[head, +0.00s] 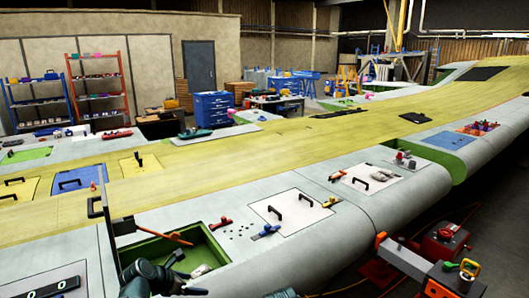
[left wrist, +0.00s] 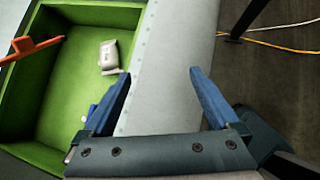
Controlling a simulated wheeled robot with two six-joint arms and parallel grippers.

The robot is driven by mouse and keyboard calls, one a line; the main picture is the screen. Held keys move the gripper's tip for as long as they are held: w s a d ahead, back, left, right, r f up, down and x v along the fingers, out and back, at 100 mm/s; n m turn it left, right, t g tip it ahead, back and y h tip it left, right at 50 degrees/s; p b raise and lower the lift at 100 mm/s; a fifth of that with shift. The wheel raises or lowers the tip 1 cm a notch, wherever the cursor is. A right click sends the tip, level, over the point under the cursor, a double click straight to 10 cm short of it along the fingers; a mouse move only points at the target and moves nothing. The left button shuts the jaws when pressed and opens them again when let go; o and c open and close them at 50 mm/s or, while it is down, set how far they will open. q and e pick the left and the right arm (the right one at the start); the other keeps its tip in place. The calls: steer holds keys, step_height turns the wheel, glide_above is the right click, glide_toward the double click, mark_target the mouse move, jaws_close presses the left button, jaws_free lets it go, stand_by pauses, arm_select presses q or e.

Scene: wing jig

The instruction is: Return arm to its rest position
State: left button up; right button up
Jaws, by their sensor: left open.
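My left gripper (head: 190,266) is low in the head view, at the open green bay (head: 222,236) in the wing's near edge. In the left wrist view the two blue fingers (left wrist: 161,74) are spread wide with nothing between them. The strip of grey wing skin (left wrist: 172,45) beside the bay shows beyond them. A small white object (left wrist: 109,57) lies inside the bay. An orange-handled tool (head: 172,238) lies across the bay's edge; part of it also shows in the left wrist view (left wrist: 31,48).
A white panel with black handles (head: 292,213) lies right of the bay, with a blue tool (head: 265,232) and a red tool (head: 219,223) nearby. A red machine (head: 439,243) stands on the floor at right. A yellow cable (left wrist: 275,43) lies on the floor.

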arm_select(q)
steer(key=s+d+f+m, duration=0.1)
steer(key=d+m, duration=0.1)
steer(key=s+d+f+m+g+b, duration=0.1)
steer(key=d+f+m, duration=0.1)
steer(key=m, duration=0.1)
steer(key=s+d+f+m+g+b, duration=0.1)
steer(key=d+f+m, duration=0.1)
steer(key=shift+s+d, duration=0.25)
steer(key=shift+s, duration=0.05)
steer(key=s+d+f+m+g+y+b, duration=0.2)
steer(key=s+d+f+m, duration=0.3)
steer(key=s+m, duration=0.3)
steer(key=s+d+f+m+g+y+b, duration=0.3)
steer(key=s+m, duration=0.5)
steer(key=m, duration=0.8)
step_height(320, 180, down, 2)
steer(key=shift+d+f+m+y+b, duration=0.25)
steer(key=shift+d+m+y+b, duration=0.15)
steer(key=shift+d+y+b, duration=0.65)
steer(key=shift+a+h, duration=0.15)
steer(key=shift+h, duration=0.3)
